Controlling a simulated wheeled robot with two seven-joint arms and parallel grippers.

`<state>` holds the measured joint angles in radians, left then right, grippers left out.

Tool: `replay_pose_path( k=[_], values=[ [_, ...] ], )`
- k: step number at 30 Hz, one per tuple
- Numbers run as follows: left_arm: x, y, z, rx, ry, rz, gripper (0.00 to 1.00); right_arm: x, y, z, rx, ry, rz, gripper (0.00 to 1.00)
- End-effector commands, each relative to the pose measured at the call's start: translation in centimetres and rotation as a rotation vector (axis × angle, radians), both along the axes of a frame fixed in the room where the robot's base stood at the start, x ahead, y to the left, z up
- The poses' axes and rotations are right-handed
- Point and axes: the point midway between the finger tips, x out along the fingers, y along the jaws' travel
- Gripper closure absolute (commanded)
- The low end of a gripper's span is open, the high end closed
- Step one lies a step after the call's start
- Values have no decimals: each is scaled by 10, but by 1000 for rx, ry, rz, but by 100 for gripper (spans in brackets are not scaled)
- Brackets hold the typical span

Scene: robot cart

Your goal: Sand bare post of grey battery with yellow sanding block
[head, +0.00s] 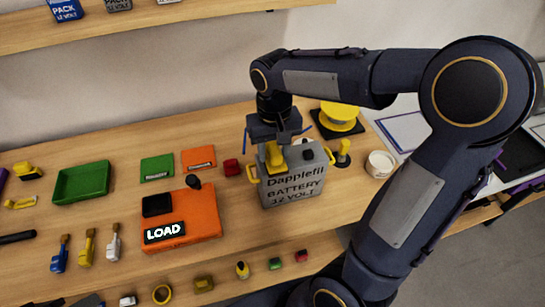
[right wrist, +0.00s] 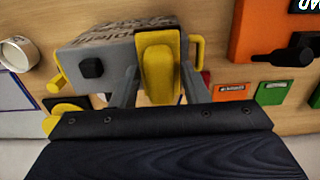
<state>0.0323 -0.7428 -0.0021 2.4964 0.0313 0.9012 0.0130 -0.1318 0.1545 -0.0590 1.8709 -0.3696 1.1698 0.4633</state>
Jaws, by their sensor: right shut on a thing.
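The grey battery (head: 290,187), lettered "Dapplefil BATTERY 12 VOLT", stands upright on the bench with a yellow handle at each side. A black-capped post (head: 308,154) shows on its top at the right; it also shows in the right wrist view (right wrist: 91,67). My right gripper (head: 275,145) points down over the left part of the battery top, shut on the yellow sanding block (right wrist: 158,68). The block covers that part of the top, so the bare post is hidden. I cannot tell whether the block touches it. My left gripper is out of view.
An orange tester (head: 200,222) marked LOAD is left of the battery, with a small red block (head: 231,167) between. A white cup (head: 380,164) and a yellow spool (head: 338,116) are close on the right and behind. A green tray (head: 82,182) lies farther left.

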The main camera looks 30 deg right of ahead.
Motion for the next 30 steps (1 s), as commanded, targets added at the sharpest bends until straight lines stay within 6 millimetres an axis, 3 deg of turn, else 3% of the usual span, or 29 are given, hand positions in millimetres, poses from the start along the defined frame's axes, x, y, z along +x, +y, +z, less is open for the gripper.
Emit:
replay_pose_path(
  k=[6,13,21,30],
  values=[
    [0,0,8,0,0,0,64,23,-5,1,0,0,-2,84],
    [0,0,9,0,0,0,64,31,-7,0,0,-1,-1,84],
    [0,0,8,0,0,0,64,29,-7,0,0,-2,-1,84],
    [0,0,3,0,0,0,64,0,-1,0,0,-1,0,84]
  ],
)
